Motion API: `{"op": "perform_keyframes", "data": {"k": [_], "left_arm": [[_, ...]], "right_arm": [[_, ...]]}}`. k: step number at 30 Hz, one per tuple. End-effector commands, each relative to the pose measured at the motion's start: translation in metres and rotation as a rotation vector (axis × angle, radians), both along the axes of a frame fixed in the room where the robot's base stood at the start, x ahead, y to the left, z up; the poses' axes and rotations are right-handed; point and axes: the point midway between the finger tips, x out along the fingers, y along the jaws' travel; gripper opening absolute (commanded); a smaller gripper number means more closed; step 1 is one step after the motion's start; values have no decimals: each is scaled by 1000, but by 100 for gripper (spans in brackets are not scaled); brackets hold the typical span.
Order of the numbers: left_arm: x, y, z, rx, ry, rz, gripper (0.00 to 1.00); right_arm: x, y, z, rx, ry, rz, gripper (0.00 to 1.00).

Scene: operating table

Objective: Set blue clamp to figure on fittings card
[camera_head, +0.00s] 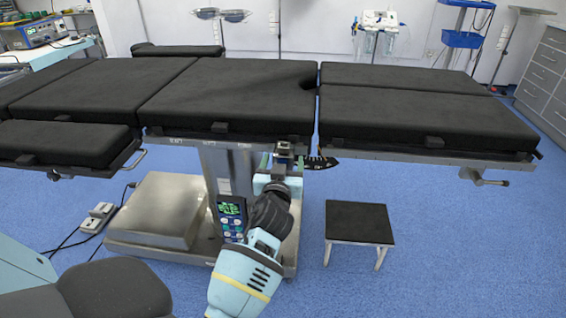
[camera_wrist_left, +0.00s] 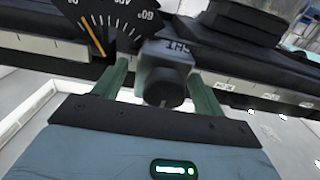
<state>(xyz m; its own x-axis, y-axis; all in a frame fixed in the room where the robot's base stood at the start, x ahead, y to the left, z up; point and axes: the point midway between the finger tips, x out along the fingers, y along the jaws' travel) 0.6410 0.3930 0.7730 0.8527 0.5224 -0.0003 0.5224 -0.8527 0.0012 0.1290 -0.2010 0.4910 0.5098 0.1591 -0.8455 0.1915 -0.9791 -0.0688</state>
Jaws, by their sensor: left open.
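A dark grey clamp block (camera_wrist_left: 168,55) with a round black knob (camera_wrist_left: 165,87) sits on the table's side rail; no blue shows on it. Part of a lettered label is on its top. My left gripper (camera_wrist_left: 160,74) is open, its two greenish fingers on either side of the block and knob; I cannot tell whether they touch. Beside the block is a black dial plate (camera_wrist_left: 112,18) with white angle marks and an orange pointer (camera_wrist_left: 91,36). In the head view, my left gripper (camera_head: 284,160) is at the rail, with the dial plate (camera_head: 321,162) just right. I cannot make out a fittings card.
The black-padded operating table (camera_head: 225,95) spans the view above my gripper. Its metal base (camera_head: 160,212) stands below, with a handset (camera_head: 231,218) on the column. A black step stool (camera_head: 360,222) stands right of my arm. Blue floor at the right is clear.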

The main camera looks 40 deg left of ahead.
Motion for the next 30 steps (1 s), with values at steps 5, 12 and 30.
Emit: {"op": "perform_keyframes", "data": {"k": [5, 12, 30], "left_arm": [[4, 3, 0, 0, 0, 0, 71], [4, 3, 0, 0, 0, 0, 62], [1, 7, 0, 1, 1, 1, 8]], "right_arm": [[6, 0, 0, 0, -11, 0, 36], [9, 0, 1, 0, -16, 0, 36], [3, 0, 3, 0, -6, 0, 36]]}}
